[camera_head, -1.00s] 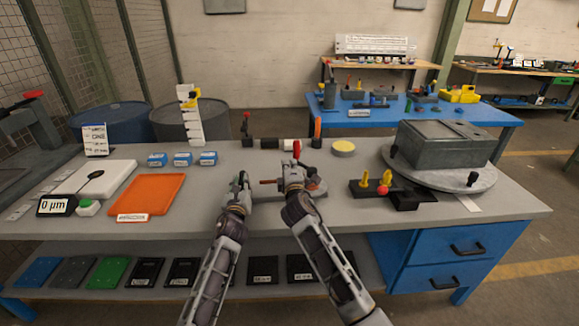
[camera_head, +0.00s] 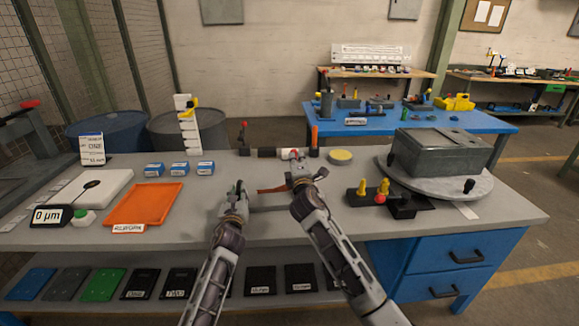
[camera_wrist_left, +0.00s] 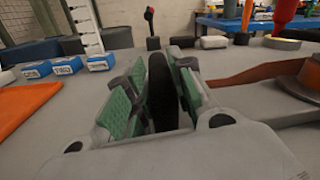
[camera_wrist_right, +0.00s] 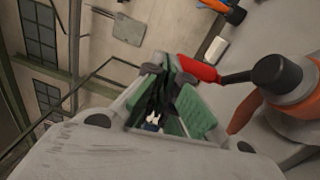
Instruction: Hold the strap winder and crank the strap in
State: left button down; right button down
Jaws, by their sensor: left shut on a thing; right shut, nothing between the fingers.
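The strap winder is partly hidden behind my right gripper; its orange-brown reel (camera_wrist_right: 298,108) with a black hub (camera_wrist_right: 277,73) shows in the right wrist view. Its red crank handle (camera_wrist_right: 198,69) lies right by my right fingertips. The orange-brown strap (camera_head: 272,189) runs left from the reel; it also shows in the left wrist view (camera_wrist_left: 255,74). My left gripper (camera_head: 237,190) is shut on a dark upright piece (camera_wrist_left: 161,92), left of the reel; what it belongs to is unclear. My right gripper (camera_head: 299,170) is shut and empty beside the handle.
An orange tray (camera_head: 145,204) and several small blue boxes stand on the left. Behind the grippers are a red-tipped lever (camera_head: 243,134), an orange upright (camera_head: 314,135) and a yellow disc (camera_head: 341,156). On the right are a black block with yellow pegs (camera_head: 362,187) and a turntable (camera_head: 455,186).

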jog(key=shift+w+d+r+n+t+y, duration=0.25)
jog(key=shift+w+d+r+n+y, duration=0.6)
jog(key=shift+d+n, duration=1.6)
jog(key=shift+w+d+r+n+t+y, duration=0.25)
jog(key=shift+w+d+r+n+y, duration=0.6)
jog(key=shift+d+n, duration=1.6)
jog(key=s+a+f+m+g+y, duration=0.1)
jog(key=s+a+f+g+y, duration=0.6)
jog(key=a+f+y, duration=0.1)
jog(key=shift+f+m+g+y, duration=0.3)
jog(key=shift+m+g+y, duration=0.1)
jog(key=shift+y, duration=0.2)
jog(key=shift+w+a, duration=0.1)
jog(key=shift+w, duration=0.1)
jog(key=w+a, duration=0.3)
jog(key=w, duration=0.5)
jog(key=shift+w+a, duration=0.2)
jog(key=shift+a, duration=0.15)
